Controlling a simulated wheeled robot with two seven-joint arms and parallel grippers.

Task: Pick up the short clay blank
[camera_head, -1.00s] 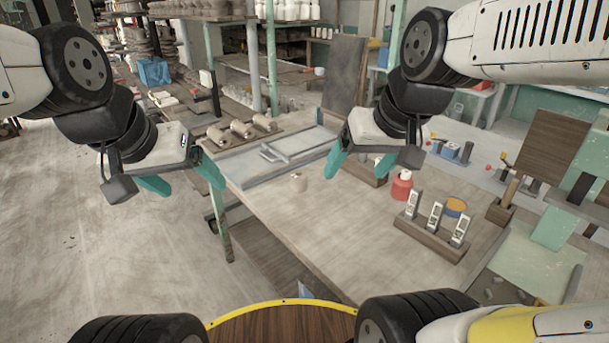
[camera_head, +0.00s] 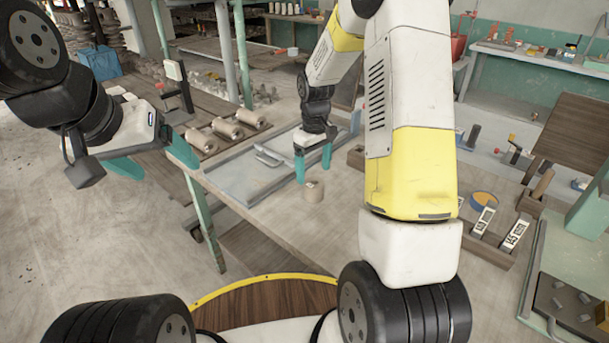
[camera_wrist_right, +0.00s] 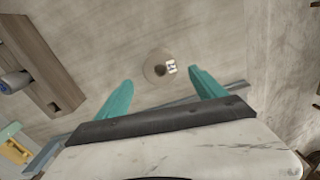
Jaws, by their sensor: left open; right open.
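The short clay blank (camera_head: 313,193) is a small beige cylinder with a pale tag. It stands on the wooden table, just beyond the metal tray's corner. My left gripper (camera_head: 168,170) is open and empty, off the table's left side.
A grey metal tray (camera_head: 232,184) with a handle lies left of the blank. Several beige rolls (camera_head: 227,128) lie on a rack behind it. A wooden block with tagged pieces (camera_head: 482,220) stands to the right. My right arm hides part of the table.

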